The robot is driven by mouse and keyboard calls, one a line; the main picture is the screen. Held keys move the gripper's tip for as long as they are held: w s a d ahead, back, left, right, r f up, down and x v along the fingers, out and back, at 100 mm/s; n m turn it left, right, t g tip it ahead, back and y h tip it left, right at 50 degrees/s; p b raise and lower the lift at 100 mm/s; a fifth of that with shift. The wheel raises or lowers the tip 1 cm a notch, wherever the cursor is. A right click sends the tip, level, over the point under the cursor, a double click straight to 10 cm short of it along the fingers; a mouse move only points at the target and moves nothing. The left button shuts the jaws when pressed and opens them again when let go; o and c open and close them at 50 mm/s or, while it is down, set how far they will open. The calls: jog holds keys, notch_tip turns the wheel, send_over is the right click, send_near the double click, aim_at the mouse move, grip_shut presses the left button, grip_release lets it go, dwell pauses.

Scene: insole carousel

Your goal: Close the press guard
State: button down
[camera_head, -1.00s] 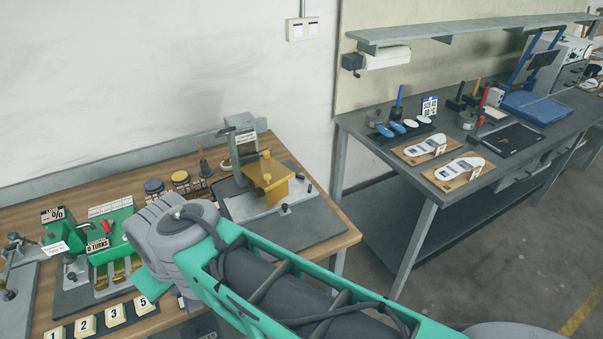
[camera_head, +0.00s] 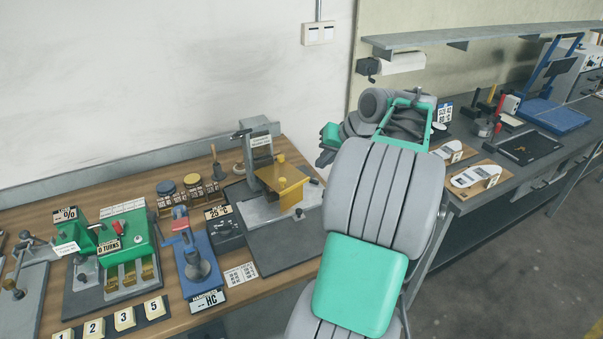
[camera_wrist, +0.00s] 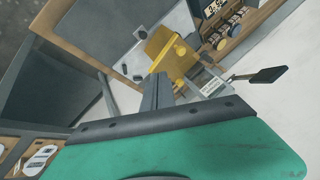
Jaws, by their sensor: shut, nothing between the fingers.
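The press stands on a grey base plate (camera_head: 270,240) at the right end of the wooden bench, with a grey column (camera_head: 259,150) bearing a label. Its yellow guard (camera_head: 283,178) is a plate with small knobs, and looks tilted out in front of the column. In the wrist view the guard (camera_wrist: 158,48) lies just beyond my fingers, and the press's black lever handle (camera_wrist: 268,75) is at right. My gripper (camera_head: 325,157) is shut and empty, to the right of the press and above it. Its closed fingers (camera_wrist: 157,92) point toward the guard; I cannot tell whether they touch it.
A blue hardness tester (camera_head: 200,268), a green device (camera_head: 120,240) and numbered blocks (camera_head: 124,318) stand left of the press. A dark-topped bench (camera_head: 560,145) with insole boards (camera_head: 474,178) is at right. A gap separates the benches.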

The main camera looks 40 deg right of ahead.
aim_at(281, 180)
jog(key=w+a+f+p, duration=0.2)
jog(key=w+a+f, duration=0.1)
jog(key=w+f, duration=0.5)
jog(key=shift+w+a+f, duration=0.15)
jog(key=shift+w+f, duration=0.05)
jog(key=shift+f, duration=0.05)
